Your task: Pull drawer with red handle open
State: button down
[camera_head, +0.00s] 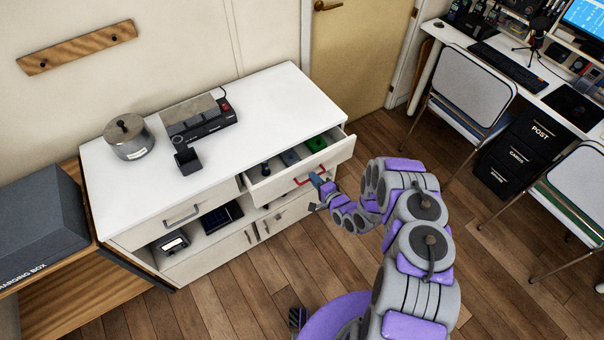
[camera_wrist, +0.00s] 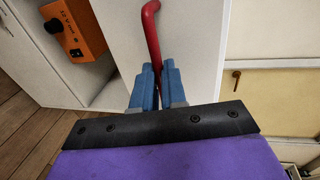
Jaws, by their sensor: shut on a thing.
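The drawer with the red handle (camera_head: 338,155) is at the upper right of the white cabinet (camera_head: 104,159) and stands partly open in the head view. Inside it I see a green item, a grey-blue item and a dark item. The red handle (camera_head: 303,183) is on its front; in the wrist view the red handle (camera_wrist: 150,28) runs down to my fingertips. My gripper (camera_head: 319,182) is at the drawer front, its blue fingers (camera_wrist: 158,77) shut on the red handle. The fingers hide the handle's lower part in the wrist view.
A second drawer with a grey handle (camera_head: 182,215) is closed at the left. A canister (camera_head: 129,141) and a dark device (camera_head: 203,120) stand on the cabinet top. A folding chair (camera_head: 470,92) and desk are at the right. Wooden floor (camera_head: 240,295) lies clear in front.

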jog(key=f+b+v, duration=0.2)
jog(key=f+v, duration=0.1)
jog(key=v, duration=1.1)
jog(key=shift+s+d+f+b, duration=0.2)
jog(key=shift+s+d+b, duration=0.1)
jog(key=shift+d+b, duration=0.05)
jog(key=c, duration=1.2)
grip_release()
jog(key=shift+w, duration=0.1)
jog(key=shift+d+r, duration=0.1)
jog(key=p+v, duration=0.1)
jog(key=v, duration=1.6)
jog(key=shift+d, duration=0.25)
jog(key=shift+d, duration=0.1)
